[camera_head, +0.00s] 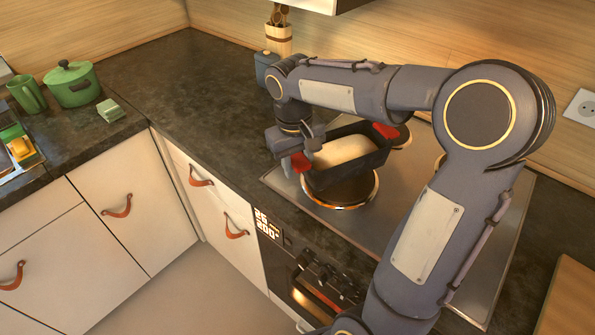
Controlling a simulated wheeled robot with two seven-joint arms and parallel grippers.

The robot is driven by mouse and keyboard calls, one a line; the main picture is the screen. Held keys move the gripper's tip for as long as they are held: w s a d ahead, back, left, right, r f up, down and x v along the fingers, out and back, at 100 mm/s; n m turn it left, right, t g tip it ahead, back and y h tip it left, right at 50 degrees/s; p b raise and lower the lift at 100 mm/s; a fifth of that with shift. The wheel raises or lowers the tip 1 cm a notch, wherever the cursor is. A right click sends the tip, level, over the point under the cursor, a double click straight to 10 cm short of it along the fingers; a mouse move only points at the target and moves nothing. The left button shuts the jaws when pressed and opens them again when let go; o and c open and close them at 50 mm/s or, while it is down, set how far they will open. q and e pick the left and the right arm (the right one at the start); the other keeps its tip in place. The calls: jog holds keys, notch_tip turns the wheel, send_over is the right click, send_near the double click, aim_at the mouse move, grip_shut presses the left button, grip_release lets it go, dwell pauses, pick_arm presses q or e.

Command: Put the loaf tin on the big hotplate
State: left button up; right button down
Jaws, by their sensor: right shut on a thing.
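The loaf tin (343,177) is dark and holds a pale loaf or dough (342,150). It has red grips at its two ends. My right gripper (291,158) is shut on the red grip at its left end. The tin is over a round hotplate with a bright rim (343,206) at the front left of the cooktop. I cannot tell whether the tin rests on it or hangs just above. My left gripper is not in view.
The steel cooktop (285,184) is set in a dark counter (160,90). A green pot (72,84), a green mug (27,95) and a green block (110,110) stand at the left. A utensil holder (279,40) stands at the back. A wooden board (571,305) is at lower right.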

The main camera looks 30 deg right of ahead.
notch_tip(320, 180, down, 3)
jog(key=shift+w+f, duration=0.1)
jog(key=c, duration=1)
grip_release()
jog(key=shift+o, duration=0.2)
jog(key=r, duration=1)
jog(key=shift+a+r, duration=0.3)
jog(key=shift+a, duration=0.05)
jog(key=shift+r+p, duration=0.3)
jog(key=shift+r, duration=0.3)
jog(key=s+a+f+t+y, duration=0.2)
jog(key=s+a+f, duration=0.2)
jog(key=s, duration=0.5)
jog(key=s+a+f+t+y, duration=0.2)
jog(key=s+a+f+t, duration=0.1)
jog(key=s, duration=0.6)
jog(key=shift+a+f+m+t, duration=0.3)
jog(key=shift+a+f, duration=0.2)
jog(key=shift+f, duration=0.25)
